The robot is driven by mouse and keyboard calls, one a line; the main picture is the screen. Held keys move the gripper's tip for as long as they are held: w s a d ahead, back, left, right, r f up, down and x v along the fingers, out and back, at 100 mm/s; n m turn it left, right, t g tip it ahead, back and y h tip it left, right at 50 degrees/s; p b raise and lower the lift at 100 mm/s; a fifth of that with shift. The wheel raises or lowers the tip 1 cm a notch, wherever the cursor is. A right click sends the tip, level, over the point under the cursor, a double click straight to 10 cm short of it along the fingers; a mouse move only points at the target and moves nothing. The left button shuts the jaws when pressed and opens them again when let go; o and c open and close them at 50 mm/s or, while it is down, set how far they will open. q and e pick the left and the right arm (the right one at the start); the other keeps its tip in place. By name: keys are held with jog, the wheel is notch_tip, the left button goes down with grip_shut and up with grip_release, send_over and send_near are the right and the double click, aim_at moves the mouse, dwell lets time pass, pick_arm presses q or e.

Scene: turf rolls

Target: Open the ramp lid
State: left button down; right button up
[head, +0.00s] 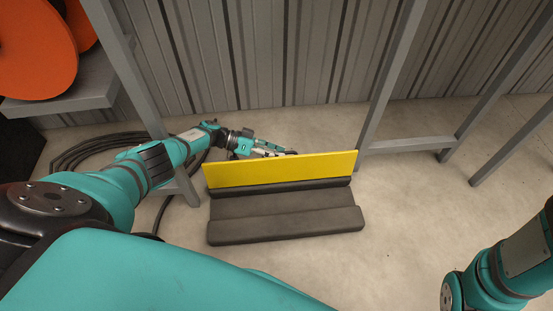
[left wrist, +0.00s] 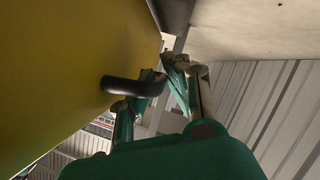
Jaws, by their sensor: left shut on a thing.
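The ramp lid is a yellow panel (head: 282,170) in the head view, standing steeply up along the back of a dark grey ramp base (head: 285,215) on the floor. In the left wrist view the yellow face (left wrist: 70,70) fills the left side. A black handle (left wrist: 125,86) sticks out from it. My left gripper (head: 272,150) is behind the panel, partly hidden by its top edge. In the left wrist view its fingers (left wrist: 163,80) are closed around the handle. My right gripper is out of view; only part of that arm shows at lower right.
Grey metal frame legs (head: 392,75) stand behind and beside the ramp, near a corrugated wall (head: 270,50). Black coiled cable (head: 85,152) lies at left. Orange discs (head: 35,50) are at upper left. Floor in front and to the right is clear.

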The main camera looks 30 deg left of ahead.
pick_arm(q)
jog(key=shift+w+a+f, duration=0.1)
jog(key=shift+a+f, duration=0.05)
jog(key=shift+f, duration=0.15)
jog(key=shift+w+a+f+b, duration=0.1)
jog(key=shift+w+a+b, duration=0.05)
jog(key=shift+w+b, duration=0.15)
jog(key=c, duration=1.6)
grip_release()
jog(key=shift+c, duration=0.2)
jog(key=v, duration=1.2)
